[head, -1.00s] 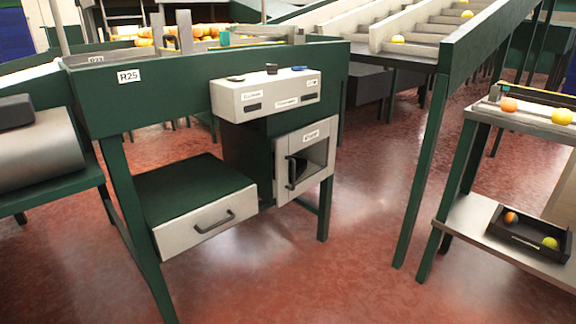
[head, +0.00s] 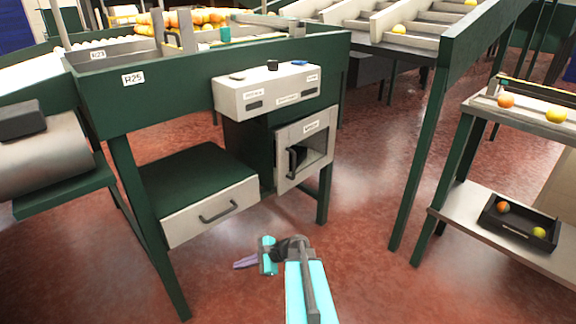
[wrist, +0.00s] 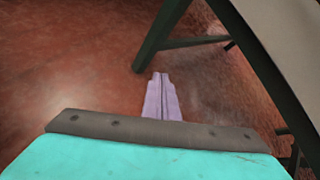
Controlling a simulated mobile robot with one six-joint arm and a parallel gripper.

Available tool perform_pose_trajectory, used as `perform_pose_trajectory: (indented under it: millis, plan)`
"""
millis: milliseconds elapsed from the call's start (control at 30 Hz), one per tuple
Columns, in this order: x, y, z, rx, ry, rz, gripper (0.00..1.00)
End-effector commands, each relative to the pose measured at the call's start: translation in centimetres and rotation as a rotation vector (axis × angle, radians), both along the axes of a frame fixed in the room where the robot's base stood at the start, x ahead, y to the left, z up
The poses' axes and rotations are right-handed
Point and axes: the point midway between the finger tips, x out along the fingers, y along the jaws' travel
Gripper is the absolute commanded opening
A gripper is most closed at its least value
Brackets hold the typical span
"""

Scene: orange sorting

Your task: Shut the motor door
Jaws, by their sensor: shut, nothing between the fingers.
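The motor door (head: 305,150) is a pale framed panel with a window and a dark upright handle (head: 293,161), on the front of the green machine below the control box. Whether it is fully closed is hard to tell; it looks set at an angle to the dark housing (head: 249,150). My gripper (head: 240,264) is low over the red floor, below and left of the door and apart from it. In the wrist view its purple fingers (wrist: 160,95) are together and empty, above the floor. The door handle does not show clearly in the wrist view.
A drawer (head: 212,212) with a handle juts out left of the door. The control box (head: 267,91) with knobs is above it. Green legs (head: 324,193) stand beside the door. A shelf cart with a black tray (head: 519,229) of fruit is at right. Floor between is clear.

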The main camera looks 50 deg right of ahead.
Motion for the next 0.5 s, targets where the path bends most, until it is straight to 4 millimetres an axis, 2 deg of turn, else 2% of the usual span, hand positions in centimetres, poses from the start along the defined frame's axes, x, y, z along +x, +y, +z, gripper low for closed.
perform_pose_trajectory:
  millis: [33, 267, 500]
  plan:
    - [0.2, -2.5, 2.2, 0.034, -0.022, -0.065, 0.0]
    - [-0.2, -12.1, 10.8, 0.213, -0.13, -0.328, 0.0]
    - [-3.3, -22.3, 20.3, 0.403, -0.273, -0.557, 0.0]
